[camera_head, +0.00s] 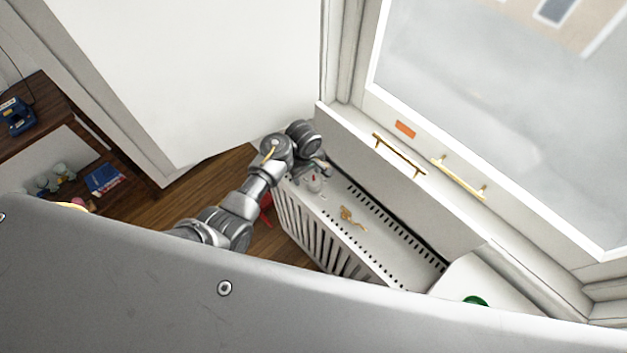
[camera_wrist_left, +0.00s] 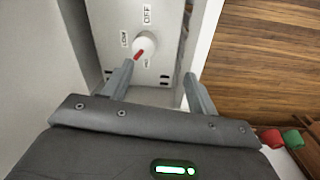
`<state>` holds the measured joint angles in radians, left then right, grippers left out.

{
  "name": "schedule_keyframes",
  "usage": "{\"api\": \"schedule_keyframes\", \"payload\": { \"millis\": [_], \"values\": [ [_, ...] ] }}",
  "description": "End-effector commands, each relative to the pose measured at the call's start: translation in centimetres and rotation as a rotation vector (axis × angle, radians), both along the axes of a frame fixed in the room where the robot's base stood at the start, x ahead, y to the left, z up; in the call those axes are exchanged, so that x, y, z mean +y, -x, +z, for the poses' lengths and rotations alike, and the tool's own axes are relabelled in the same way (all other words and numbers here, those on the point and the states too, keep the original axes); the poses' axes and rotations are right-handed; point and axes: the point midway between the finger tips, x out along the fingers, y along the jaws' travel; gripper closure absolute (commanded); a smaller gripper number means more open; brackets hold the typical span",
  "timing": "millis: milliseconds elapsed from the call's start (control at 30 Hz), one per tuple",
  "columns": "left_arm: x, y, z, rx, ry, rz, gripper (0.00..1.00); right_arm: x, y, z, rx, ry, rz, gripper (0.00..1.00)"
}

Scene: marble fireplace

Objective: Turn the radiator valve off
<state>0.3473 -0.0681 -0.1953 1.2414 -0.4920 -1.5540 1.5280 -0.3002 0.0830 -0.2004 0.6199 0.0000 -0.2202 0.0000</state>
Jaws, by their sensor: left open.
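The radiator valve is a round white knob (camera_wrist_left: 146,42) with a red pointer mark, on a pale panel in the left wrist view. Labels around it read OFF above, LOW at the left and HI below. The red mark points down and left, between LOW and HI. My left gripper (camera_wrist_left: 158,74) is open, its fingers short of the knob and apart from it, with the knob nearer the left finger. My right gripper is not in view.
A gold-coloured object (camera_head: 352,217) lies on the slotted radiator top. A window sill with brass handles (camera_head: 398,154) runs behind it. A dark wooden shelf (camera_head: 75,115) stands at the left. Wooden floor (camera_head: 205,182) is open between them.

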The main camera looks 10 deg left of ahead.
Motion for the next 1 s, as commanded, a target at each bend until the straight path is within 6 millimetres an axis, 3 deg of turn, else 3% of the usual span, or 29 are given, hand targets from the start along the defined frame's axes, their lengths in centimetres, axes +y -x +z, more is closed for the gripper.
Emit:
{"api": "schedule_keyframes", "payload": {
  "millis": [167, 467, 1000],
  "values": [
    [-1.4, -2.5, 0.9, 0.031, -0.008, 0.099, 0.41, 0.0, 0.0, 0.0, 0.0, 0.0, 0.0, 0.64],
    [-1.7, -2.9, 0.6, 0.04, -0.011, 0.127, 0.41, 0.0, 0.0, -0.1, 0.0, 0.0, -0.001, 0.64],
    [-1.7, -2.9, -8.4, 0.04, -0.011, 0.127, 0.41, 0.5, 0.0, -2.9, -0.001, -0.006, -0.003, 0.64]
  ]
}}
